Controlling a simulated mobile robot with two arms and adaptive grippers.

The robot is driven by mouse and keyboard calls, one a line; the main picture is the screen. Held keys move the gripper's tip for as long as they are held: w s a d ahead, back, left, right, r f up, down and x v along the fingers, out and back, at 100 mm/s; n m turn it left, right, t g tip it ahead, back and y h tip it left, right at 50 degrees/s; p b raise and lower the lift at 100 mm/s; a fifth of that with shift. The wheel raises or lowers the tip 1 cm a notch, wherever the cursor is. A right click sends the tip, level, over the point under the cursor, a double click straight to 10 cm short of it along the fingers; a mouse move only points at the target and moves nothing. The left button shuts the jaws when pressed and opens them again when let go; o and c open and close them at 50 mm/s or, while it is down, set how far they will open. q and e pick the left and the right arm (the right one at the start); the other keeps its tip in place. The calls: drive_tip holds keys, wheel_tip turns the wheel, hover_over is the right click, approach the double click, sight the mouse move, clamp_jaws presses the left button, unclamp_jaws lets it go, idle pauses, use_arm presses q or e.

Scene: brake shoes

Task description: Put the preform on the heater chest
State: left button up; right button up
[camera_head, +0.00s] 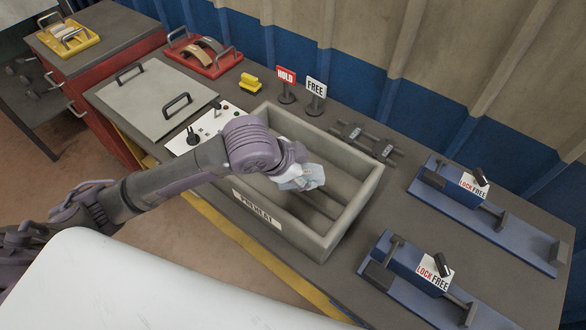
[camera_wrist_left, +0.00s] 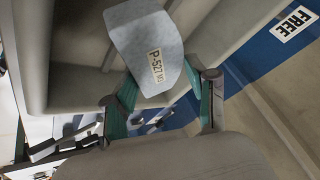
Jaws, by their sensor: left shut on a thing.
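The preform (camera_head: 312,177) is a pale grey-blue block. In the left wrist view the preform (camera_wrist_left: 148,50) carries a label reading "P-527" and sits between the fingers. My left gripper (camera_head: 298,172) is shut on it, over the open heater chest. The heater chest (camera_head: 366,205) is a grey open-topped box marked "PREHEAT" with bars across its floor. The left wrist view shows my left gripper's teal fingers (camera_wrist_left: 160,92) and a wall of the chest (camera_wrist_left: 34,50). I cannot tell whether the preform touches the bars. My right gripper is not in view.
A flat grey lid (camera_head: 155,95) with two handles lies left of the chest, beside a control panel (camera_head: 205,127). HOLD (camera_head: 286,77) and FREE (camera_head: 316,88) signs stand behind. Two blue clamp fixtures (camera_head: 500,222) (camera_head: 405,293) are at right. A red tray (camera_head: 205,58) holds curved shoes.

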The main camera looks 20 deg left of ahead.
use_arm(q)
drive_tip(key=w+a+f, duration=0.1)
drive_tip(key=w, duration=0.1)
drive_tip(key=w+a+f, duration=0.2)
drive_tip(key=shift+w+a+f, duration=0.1)
drive_tip(key=shift+w+a, duration=0.1)
drive_tip(key=shift+w, duration=0.05)
wheel_tip(320, 180, down, 4)
drive_tip(key=shift+a+r+p, duration=0.1)
drive_tip(key=shift+p, duration=0.45)
drive_tip(key=shift+f, duration=0.2)
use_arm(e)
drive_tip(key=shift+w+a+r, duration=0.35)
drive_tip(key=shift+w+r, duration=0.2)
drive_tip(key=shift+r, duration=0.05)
use_arm(q)
drive_tip(key=o, duration=1.3)
drive_tip(key=shift+f, duration=0.1)
drive_tip(key=shift+s+a+r, duration=0.1)
drive_tip(key=shift+r, duration=0.3)
drive_tip(key=v, duration=1.1)
drive_tip(key=shift+s+r, duration=0.1)
drive_tip(key=shift+r, duration=0.1)
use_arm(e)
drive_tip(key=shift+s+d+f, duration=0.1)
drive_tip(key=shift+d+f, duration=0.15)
